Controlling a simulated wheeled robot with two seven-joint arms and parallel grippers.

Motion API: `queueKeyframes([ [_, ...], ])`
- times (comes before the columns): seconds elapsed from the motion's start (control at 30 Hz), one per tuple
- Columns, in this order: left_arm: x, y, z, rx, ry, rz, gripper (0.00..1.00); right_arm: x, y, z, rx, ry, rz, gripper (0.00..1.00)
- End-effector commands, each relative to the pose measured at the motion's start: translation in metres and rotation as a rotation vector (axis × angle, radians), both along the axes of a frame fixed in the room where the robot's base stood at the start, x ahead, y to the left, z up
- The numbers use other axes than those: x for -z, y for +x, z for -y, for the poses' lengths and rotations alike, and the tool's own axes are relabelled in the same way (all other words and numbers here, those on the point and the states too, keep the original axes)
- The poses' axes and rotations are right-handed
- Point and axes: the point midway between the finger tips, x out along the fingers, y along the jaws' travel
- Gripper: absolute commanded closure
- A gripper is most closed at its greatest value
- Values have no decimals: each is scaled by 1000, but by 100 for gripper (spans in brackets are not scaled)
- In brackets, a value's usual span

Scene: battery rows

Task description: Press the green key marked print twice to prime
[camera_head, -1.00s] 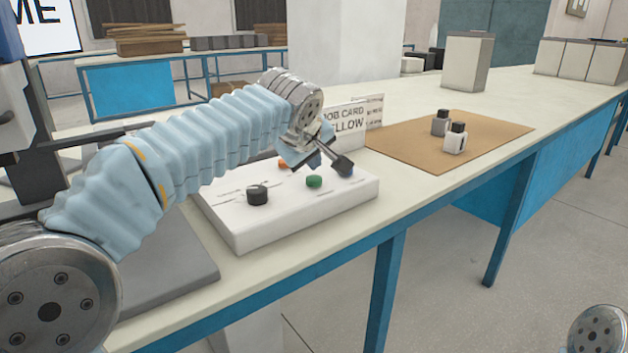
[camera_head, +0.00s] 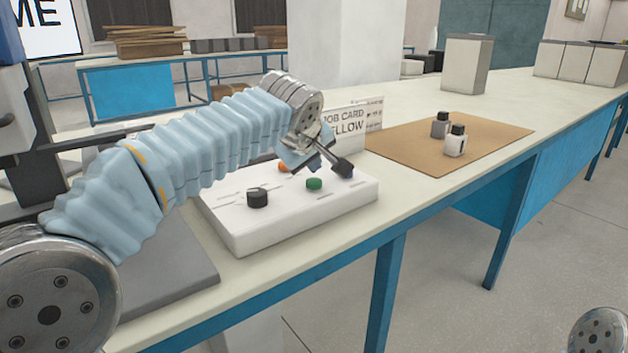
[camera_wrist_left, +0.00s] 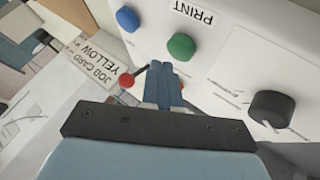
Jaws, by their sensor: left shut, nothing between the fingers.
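A white control box (camera_head: 262,233) sits on the bench. Its green key (camera_head: 314,184) is uncovered. The wrist view shows the green key (camera_wrist_left: 181,46) beside an upside-down PRINT label (camera_wrist_left: 192,12). My left gripper (camera_head: 342,168) reaches over the box from the left, shut and empty. In the wrist view its two blue fingers (camera_wrist_left: 163,70) lie together, their tips just short of the green key in the picture. I see no clear contact with it. My right gripper is out of view.
A black knob (camera_head: 257,197) and an orange key (camera_head: 283,167) are on the box. The wrist view also shows a blue key (camera_wrist_left: 128,19). A job card (camera_head: 346,124) stands behind. Two small bottles (camera_head: 455,142) stand on a brown mat (camera_head: 400,155) to the right.

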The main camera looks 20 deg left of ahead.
Motion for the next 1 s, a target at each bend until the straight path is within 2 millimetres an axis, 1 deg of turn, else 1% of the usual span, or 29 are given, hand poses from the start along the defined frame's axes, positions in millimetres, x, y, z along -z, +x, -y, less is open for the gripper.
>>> queueKeyframes([
  [0.73, 1, 0, 0, 0, 0, 0, 100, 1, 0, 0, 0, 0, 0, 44],
  [1.0, 9, 0, 0, 0, 0, 0, 100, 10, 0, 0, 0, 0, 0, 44],
])
